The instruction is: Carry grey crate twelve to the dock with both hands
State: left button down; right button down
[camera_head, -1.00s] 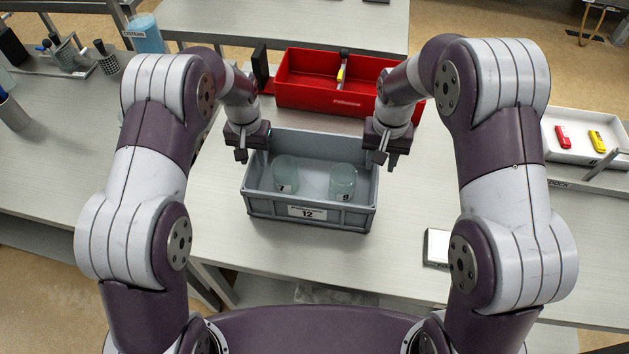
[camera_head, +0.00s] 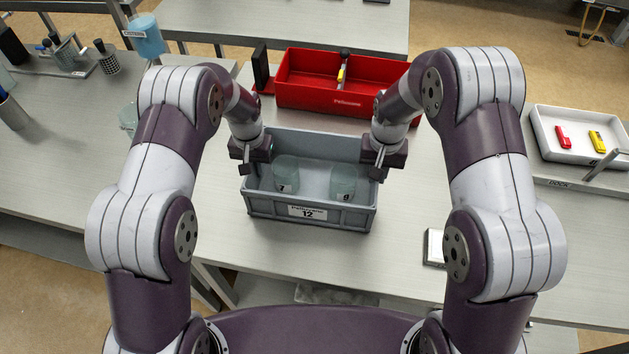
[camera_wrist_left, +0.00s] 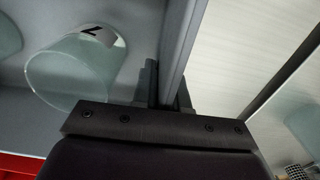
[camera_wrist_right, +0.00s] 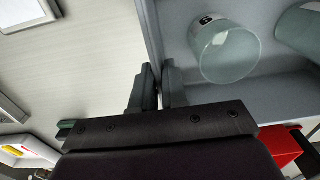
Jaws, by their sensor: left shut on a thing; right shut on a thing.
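Grey crate twelve (camera_head: 267,206) stands on the light table in the middle of the head view, its number label facing me. Two frosted glass beakers stand inside, marked 7 (camera_head: 286,172) and 9 (camera_head: 343,180). My left gripper (camera_head: 246,170) is shut on the crate's left wall; that wall runs between its fingers in the left wrist view (camera_wrist_left: 180,50). My right gripper (camera_head: 380,172) is shut on the right wall, which also shows between its fingers in the right wrist view (camera_wrist_right: 150,35).
A red bin (camera_head: 300,98) with a divider stands just behind the crate. A white tray (camera_head: 545,140) with a red and a yellow item lies at the right. A small pale flat device (camera_head: 434,247) lies front right. Table between crate and dock is mostly clear.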

pick_arm(q)
jog(key=shift+r, duration=0.15)
pick_arm(e)
jog(key=shift+r, duration=0.1)
